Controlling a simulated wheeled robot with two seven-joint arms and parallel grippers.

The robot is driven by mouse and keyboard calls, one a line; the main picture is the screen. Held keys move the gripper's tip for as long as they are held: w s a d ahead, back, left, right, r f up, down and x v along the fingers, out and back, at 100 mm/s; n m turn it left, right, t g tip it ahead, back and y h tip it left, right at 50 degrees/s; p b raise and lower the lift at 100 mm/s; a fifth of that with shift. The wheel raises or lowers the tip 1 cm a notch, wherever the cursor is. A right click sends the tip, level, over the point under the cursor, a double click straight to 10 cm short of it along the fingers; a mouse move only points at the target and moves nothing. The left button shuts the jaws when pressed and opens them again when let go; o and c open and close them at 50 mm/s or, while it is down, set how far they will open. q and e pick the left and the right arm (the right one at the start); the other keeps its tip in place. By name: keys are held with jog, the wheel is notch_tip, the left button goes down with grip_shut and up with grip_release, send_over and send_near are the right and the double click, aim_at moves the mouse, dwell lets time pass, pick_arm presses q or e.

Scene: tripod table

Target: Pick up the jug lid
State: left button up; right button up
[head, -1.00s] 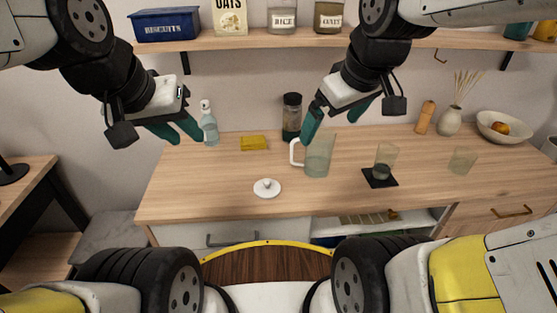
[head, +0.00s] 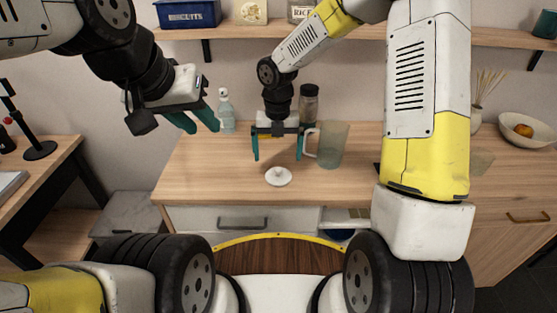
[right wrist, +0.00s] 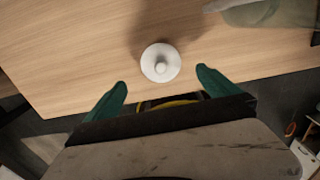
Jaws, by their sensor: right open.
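The jug lid (head: 278,177) is a round white disc with a knob, lying flat on the wooden counter near its front edge. It also shows in the right wrist view (right wrist: 160,63), ahead of and between the fingertips. My right gripper (head: 277,158) is open and empty, pointing down above the counter just behind the lid; its green fingers (right wrist: 160,88) do not touch the lid. The clear jug (head: 333,146) with a white handle stands right of the right gripper. My left gripper (head: 206,128) hangs over the counter's left part, with its fingers apart and nothing between them.
A spray bottle (head: 226,112) and a dark-topped jar (head: 309,104) stand at the back. A bowl (head: 527,129) is at the right. My right arm hides part of the counter. The counter left of the lid is clear. A shelf (head: 230,32) runs above.

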aim_at(278, 169)
notch_tip(278, 169, down, 7)
jog(key=shift+w+d+f, duration=0.1)
jog(key=c, duration=1.6)
jog(key=shift+o, duration=0.2)
